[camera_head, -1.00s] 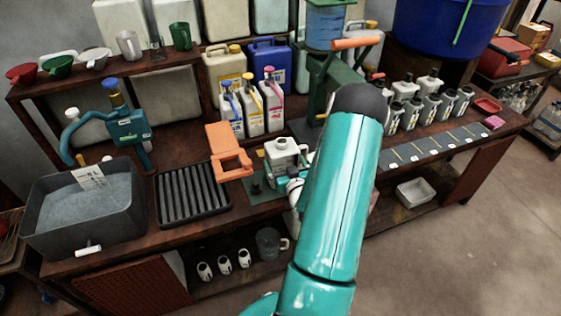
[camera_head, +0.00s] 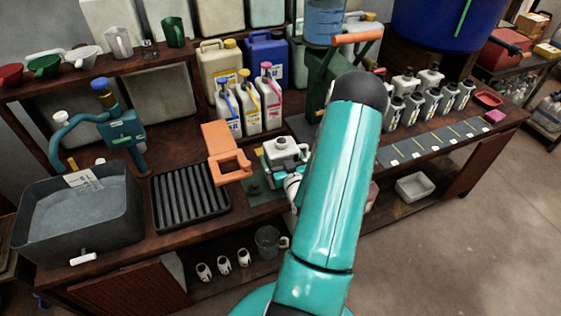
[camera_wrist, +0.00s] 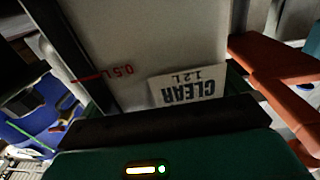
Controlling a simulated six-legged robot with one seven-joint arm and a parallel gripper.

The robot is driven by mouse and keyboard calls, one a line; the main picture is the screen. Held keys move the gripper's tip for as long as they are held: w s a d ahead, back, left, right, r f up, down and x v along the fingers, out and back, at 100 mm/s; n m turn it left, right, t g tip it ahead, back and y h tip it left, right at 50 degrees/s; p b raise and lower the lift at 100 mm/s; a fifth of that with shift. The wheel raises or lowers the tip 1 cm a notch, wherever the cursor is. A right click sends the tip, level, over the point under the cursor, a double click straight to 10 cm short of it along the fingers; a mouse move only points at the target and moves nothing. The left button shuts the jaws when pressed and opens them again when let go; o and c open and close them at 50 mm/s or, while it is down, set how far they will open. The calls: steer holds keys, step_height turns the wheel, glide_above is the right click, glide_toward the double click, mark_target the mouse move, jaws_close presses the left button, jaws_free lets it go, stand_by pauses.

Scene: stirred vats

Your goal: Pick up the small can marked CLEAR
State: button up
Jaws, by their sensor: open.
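A small white can (camera_head: 283,148) with a dark round top opening stands on a dark green base at the bench's front edge in the head view. In the wrist view a pale container (camera_wrist: 160,45) fills the upper middle, its label reading CLEAR 1.2 L upside down, with a red 0.5 L mark beside it. It appears to be the same can. My gripper (camera_head: 293,182) is open, close by the can's near side, and largely hidden by my teal arm. I cannot tell whether the can lies between the fingers or touches them.
An orange frame (camera_head: 226,152) stands just left of the can; orange parts (camera_wrist: 275,60) also show close by in the wrist view. A black ribbed rack (camera_head: 190,197) and grey tub (camera_head: 80,215) lie further left. Labelled bottles (camera_head: 247,108) stand behind.

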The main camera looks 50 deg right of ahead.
steer(key=shift+w, duration=0.1)
steer(key=c, duration=0.7)
steer(key=shift+o, duration=0.2)
